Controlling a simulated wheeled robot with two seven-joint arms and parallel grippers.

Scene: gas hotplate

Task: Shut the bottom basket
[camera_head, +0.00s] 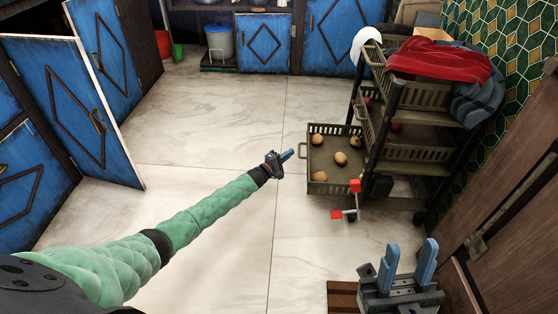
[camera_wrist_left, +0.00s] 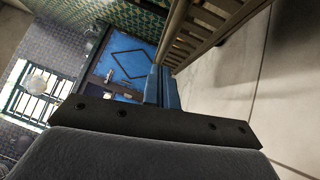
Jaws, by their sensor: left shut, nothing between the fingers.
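The bottom basket (camera_head: 327,163) is pulled out to the left from the rolling rack, low over the floor, and holds several round brown vegetables (camera_head: 341,158). Its handle is on its left end. My left gripper (camera_head: 288,155) is shut and empty, just left of that handle; whether it touches cannot be told. In the left wrist view the shut blue fingers (camera_wrist_left: 161,88) are beside a slatted basket side (camera_wrist_left: 205,30). My right gripper (camera_head: 409,264) is at the lower right with its two blue fingers apart, empty and away from the basket.
The rack (camera_head: 391,105) has further baskets above, with a red cloth (camera_head: 440,62) on top. A red-and-white object (camera_head: 350,200) is by the basket's near right corner. Blue cabinet doors (camera_head: 80,105) stand open at left. The tiled floor (camera_head: 215,130) left of the basket is clear.

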